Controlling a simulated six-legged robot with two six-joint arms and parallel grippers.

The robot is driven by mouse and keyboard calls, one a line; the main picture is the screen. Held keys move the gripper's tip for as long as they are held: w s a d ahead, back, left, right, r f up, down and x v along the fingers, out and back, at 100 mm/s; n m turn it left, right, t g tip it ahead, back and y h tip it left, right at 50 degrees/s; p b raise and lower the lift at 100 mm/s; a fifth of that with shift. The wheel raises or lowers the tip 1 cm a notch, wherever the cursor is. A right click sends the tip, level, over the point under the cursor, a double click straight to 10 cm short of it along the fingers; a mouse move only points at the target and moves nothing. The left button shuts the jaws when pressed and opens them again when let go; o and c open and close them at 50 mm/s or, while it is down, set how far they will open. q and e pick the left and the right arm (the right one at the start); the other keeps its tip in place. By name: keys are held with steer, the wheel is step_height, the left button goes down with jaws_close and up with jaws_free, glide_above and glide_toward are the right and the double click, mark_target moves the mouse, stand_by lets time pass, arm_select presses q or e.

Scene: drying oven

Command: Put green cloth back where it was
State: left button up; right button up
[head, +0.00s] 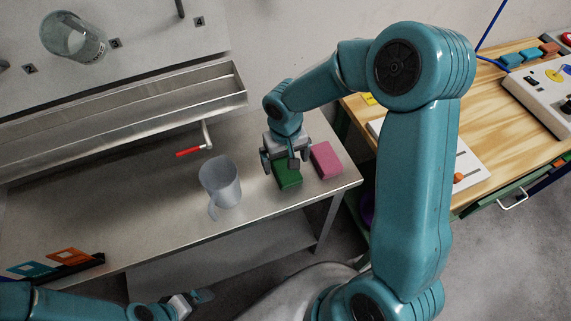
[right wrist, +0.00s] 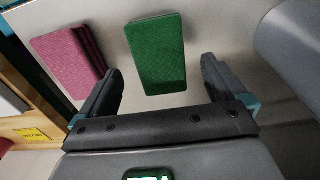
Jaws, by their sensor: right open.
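The green cloth (head: 288,173) is a folded block lying on the metal table near its right end. It also shows in the right wrist view (right wrist: 157,55), ahead of the fingers and between their lines. My right gripper (head: 285,162) is open just above and beside the green cloth, with nothing between its fingers. In the right wrist view the fingers (right wrist: 160,88) stand apart on either side of the cloth's near end.
A pink cloth stack (head: 326,160) lies just right of the green cloth. A grey pitcher (head: 220,183) stands to the left. A red-handled tool (head: 195,150) sits near the metal trough (head: 130,115). A wooden table (head: 480,120) stands at the right.

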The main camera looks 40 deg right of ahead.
mark_target(285, 166)
step_height(285, 166, up, 9)
steer(key=shift+f, duration=0.15)
stand_by(0.4)
steer(key=shift+s, duration=0.1)
